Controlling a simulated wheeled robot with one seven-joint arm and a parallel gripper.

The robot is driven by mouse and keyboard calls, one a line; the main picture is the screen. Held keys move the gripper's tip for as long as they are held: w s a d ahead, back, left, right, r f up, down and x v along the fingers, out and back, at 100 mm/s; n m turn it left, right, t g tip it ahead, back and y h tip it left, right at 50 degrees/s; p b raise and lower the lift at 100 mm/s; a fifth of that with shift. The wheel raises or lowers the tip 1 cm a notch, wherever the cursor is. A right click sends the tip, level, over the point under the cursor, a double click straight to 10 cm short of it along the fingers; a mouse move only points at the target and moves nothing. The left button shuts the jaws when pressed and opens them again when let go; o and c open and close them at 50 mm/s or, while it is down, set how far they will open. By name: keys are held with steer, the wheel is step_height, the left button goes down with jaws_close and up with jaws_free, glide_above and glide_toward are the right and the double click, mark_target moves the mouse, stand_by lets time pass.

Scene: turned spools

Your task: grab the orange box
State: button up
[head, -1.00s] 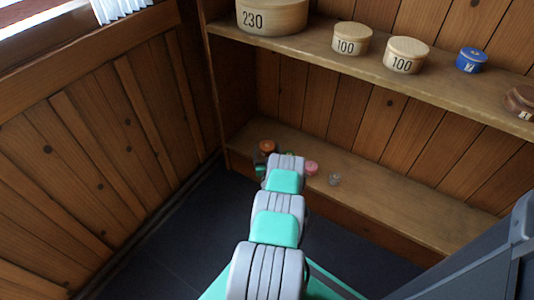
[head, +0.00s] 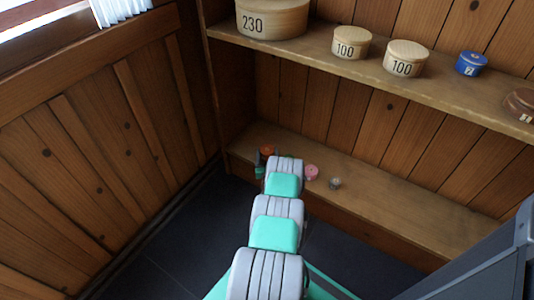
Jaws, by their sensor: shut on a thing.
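The orange box (head: 267,150) is a small round orange-brown piece near the left end of the lower shelf. My gripper (head: 259,161) is small and dark in the head view, at the left side of the orange box and touching it. It is shut on the box. My own arm hides part of the gripper and the shelf just right of it, so the fingertips do not show clearly. I cannot tell whether the box is lifted off the shelf.
A pink piece (head: 312,172) and a small grey piece (head: 335,183) stand right of my arm on the lower shelf (head: 400,208). The upper shelf (head: 330,58) above holds several round boxes. A wooden side wall (head: 90,150) is close at left. The lower shelf's right part is clear.

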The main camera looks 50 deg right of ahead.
steer(key=shift+c, duration=1.1)
